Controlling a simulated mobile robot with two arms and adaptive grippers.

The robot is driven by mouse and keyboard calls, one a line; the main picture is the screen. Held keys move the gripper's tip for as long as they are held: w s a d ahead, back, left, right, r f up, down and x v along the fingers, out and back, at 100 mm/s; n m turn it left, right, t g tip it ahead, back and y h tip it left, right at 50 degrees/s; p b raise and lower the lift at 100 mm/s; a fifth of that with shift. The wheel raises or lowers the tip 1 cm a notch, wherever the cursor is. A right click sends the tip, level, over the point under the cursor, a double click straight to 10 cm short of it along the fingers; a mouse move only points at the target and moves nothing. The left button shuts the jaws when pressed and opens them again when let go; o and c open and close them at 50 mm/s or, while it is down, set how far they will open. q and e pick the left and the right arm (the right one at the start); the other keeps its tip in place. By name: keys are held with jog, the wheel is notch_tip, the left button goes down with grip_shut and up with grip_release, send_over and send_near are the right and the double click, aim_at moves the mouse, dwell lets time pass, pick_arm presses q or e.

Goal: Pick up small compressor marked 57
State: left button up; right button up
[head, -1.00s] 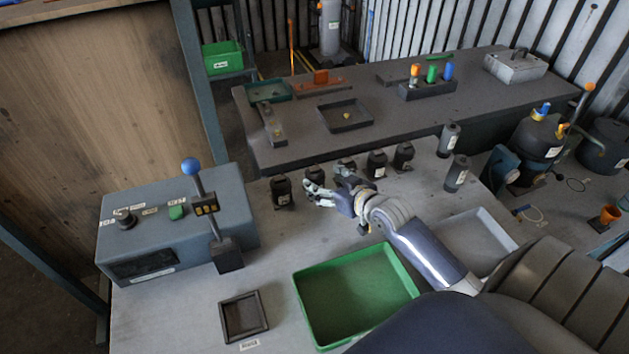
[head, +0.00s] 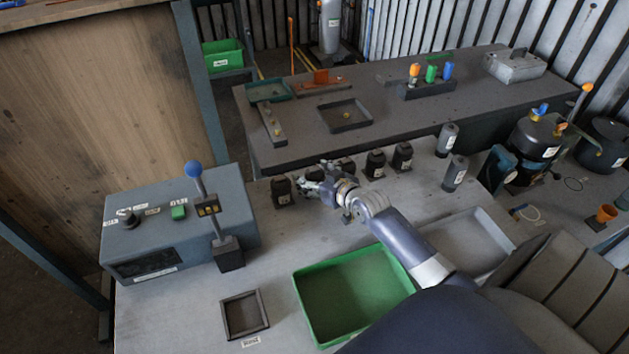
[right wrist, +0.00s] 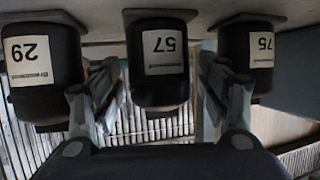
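The small compressor marked 57 (right wrist: 158,60) is a dark rounded can with a white label, in the middle of the right wrist view, which shows the bench surface at the top. My right gripper (right wrist: 160,85) is open, with one finger on each side of this compressor; I cannot tell whether they touch it. In the head view my right gripper (head: 318,186) is at the row of dark compressors and partly hides those behind it. My left gripper is not in view.
Neighbouring compressors marked 29 (right wrist: 38,65) and 75 (right wrist: 252,55) stand close on both sides. A green tray (head: 355,298), a small dark tray (head: 244,315) and a control box with a blue-knobbed lever (head: 165,225) are on the bench. Grey cylinders (head: 455,174) stand right.

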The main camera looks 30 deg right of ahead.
jog(key=c, duration=1.3)
jog(key=shift+w+r, duration=0.1)
jog(key=shift+c, duration=1.1)
